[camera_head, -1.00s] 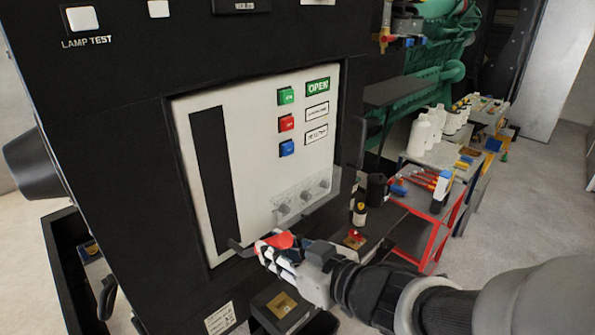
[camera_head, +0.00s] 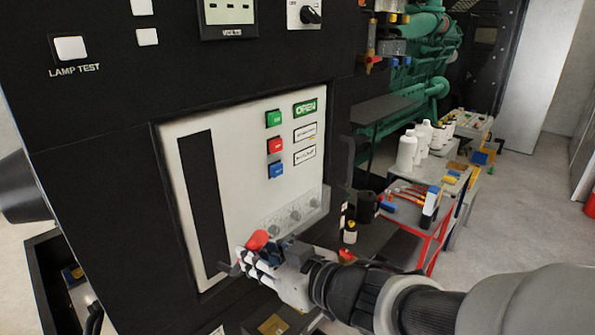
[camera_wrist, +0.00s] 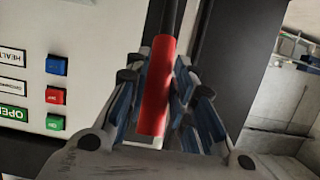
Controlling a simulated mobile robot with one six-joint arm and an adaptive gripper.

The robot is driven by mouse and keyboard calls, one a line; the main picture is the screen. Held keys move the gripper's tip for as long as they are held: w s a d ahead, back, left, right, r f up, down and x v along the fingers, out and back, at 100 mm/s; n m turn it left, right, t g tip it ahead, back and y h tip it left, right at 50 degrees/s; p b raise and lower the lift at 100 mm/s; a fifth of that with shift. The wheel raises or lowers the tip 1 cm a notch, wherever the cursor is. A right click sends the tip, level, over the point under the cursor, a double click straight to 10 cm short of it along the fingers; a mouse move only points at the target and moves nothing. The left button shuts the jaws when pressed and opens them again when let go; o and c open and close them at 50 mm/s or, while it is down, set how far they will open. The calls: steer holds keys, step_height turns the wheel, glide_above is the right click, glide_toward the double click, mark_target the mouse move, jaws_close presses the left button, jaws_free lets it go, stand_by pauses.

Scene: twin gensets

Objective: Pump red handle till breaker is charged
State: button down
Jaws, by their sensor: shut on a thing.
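The breaker panel (camera_head: 228,160) is a pale plate with a tall dark slot on its left side. The red handle (camera_head: 257,240) sticks out low, near the slot's bottom end. My gripper (camera_head: 258,258) is shut on it. In the wrist view the red handle (camera_wrist: 158,85) lies between the blue-padded fingers of my gripper (camera_wrist: 158,95), with its dark shaft running up out of view. Green, red and blue buttons are stacked on the panel. A green sign (camera_head: 305,107) beside them reads OPEN. Part of the handle is hidden by the fingers in the head view.
The black cabinet (camera_head: 100,110) surrounds the panel, with a lamp-test button and a rotary knob above. A red-framed cart (camera_head: 425,238) with tools and a bench with white bottles (camera_head: 408,150) stand to the right. Grey floor is open at far right.

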steer(key=w+a+r+p, duration=0.2)
steer(key=r, duration=0.1)
steer(key=shift+w+a+r, duration=0.15)
steer(key=shift+a+r, duration=0.05)
steer(key=shift+a, duration=0.15)
steer(key=w+a+r+p, duration=0.2)
steer(key=w+a, duration=0.2)
steer(key=s+d+f+b, duration=0.9)
steer(key=d+f+b, duration=0.1)
steer(key=f+b, duration=0.1)
steer(key=shift+s+d, duration=0.3)
steer(key=shift+s, duration=0.05)
